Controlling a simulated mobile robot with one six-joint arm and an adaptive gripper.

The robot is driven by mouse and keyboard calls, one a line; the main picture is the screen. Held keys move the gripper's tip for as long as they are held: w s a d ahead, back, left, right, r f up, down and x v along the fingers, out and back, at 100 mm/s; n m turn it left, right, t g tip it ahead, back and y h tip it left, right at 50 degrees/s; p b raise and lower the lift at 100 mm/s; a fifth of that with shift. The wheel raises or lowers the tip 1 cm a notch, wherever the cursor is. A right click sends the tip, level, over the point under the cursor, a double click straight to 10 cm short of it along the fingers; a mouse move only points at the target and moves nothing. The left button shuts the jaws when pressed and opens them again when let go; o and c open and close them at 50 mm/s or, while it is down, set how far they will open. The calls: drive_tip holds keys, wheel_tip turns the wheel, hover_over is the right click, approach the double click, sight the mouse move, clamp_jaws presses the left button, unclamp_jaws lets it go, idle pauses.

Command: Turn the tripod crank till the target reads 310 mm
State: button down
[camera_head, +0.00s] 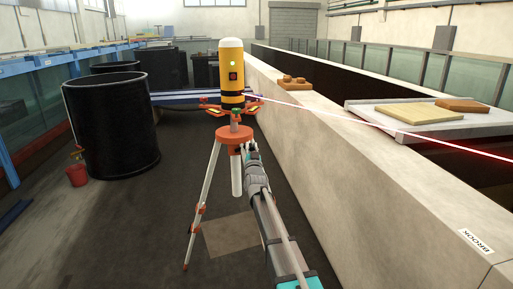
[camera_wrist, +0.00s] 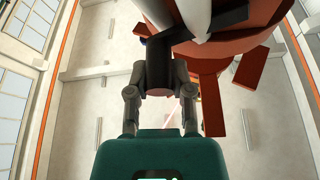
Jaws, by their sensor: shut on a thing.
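A yellow and black laser level (camera_head: 232,72) with a white cap and a green light stands upright on an orange-headed tripod (camera_head: 235,134). Its red beam runs to the right and leaves the picture. My gripper (camera_head: 248,148) is at the right side of the tripod head, just below it. In the wrist view, looking upward, my gripper (camera_wrist: 158,75) is shut on the dark crank (camera_wrist: 157,62), beside the orange tripod parts (camera_wrist: 205,52). The crank is mostly hidden by my gripper in the head view. No target or reading can be made out.
A pale flume wall (camera_head: 340,150) runs along the right, with a slab (camera_head: 420,120) bearing flat blocks across it. Large black tubs (camera_head: 112,125) and a red bucket (camera_head: 77,174) stand left. Dark floor around the tripod is mostly clear.

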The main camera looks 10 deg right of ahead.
drive_tip(key=shift+w+a+n, duration=0.2)
drive_tip(key=shift+a+n, duration=0.1)
idle(0.5)
idle(1.1)
drive_tip(key=shift+c, duration=2.4)
unclamp_jaws()
drive_tip(key=shift+f, duration=0.1)
